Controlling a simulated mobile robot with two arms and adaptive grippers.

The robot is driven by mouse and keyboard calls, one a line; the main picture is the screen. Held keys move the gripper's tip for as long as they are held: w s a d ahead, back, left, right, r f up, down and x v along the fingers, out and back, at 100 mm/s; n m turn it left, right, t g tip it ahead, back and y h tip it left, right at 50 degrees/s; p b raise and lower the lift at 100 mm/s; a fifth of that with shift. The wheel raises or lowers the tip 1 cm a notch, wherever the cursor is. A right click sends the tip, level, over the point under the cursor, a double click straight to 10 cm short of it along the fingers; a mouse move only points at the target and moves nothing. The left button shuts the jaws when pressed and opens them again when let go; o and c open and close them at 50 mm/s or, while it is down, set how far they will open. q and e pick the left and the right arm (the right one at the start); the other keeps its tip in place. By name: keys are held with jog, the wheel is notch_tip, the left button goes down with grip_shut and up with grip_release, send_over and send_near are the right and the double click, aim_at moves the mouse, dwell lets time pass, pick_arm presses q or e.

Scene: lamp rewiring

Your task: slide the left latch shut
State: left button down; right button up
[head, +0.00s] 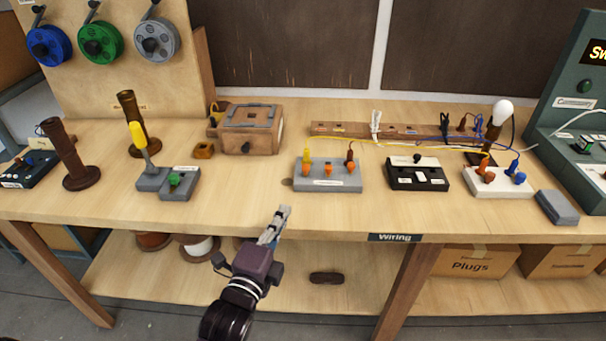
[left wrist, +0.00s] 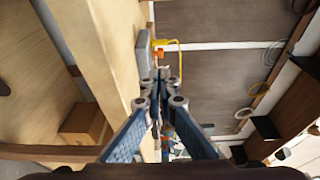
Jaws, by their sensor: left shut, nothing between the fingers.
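A grey terminal block (head: 322,186) sits near the table's front edge in the head view, with orange knobs (head: 329,170) on top and a yellow plug (head: 306,157) and a brown plug (head: 350,156) standing in it. I cannot tell which small part is the left latch. My left gripper (head: 284,210) is shut and empty, in front of the block and to its lower left, apart from it. In the left wrist view the shut fingertips (left wrist: 160,78) point toward the grey block (left wrist: 142,50), seen sideways. My right gripper is not in view.
A black switch box (head: 403,181) and a white block (head: 482,188) stand to the right. A wooden box (head: 262,140) stands behind, and a grey unit with a green knob (head: 176,193) to the left. Bare tabletop (head: 235,198) lies left of the grey block.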

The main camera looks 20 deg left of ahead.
pick_arm(q)
jog(key=p, duration=0.2)
send_near(303, 168)
jog(key=w, duration=0.6)
jog(key=shift+w+d+f, duration=0.2)
jog(key=shift+w, duration=0.3)
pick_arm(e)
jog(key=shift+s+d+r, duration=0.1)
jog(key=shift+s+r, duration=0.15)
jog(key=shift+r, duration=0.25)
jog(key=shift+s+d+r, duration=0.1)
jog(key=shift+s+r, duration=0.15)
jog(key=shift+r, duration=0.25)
pick_arm(q)
jog(key=shift+w+a, duration=0.3)
jog(key=shift+w, duration=0.6)
jog(key=shift+s+r, duration=0.1)
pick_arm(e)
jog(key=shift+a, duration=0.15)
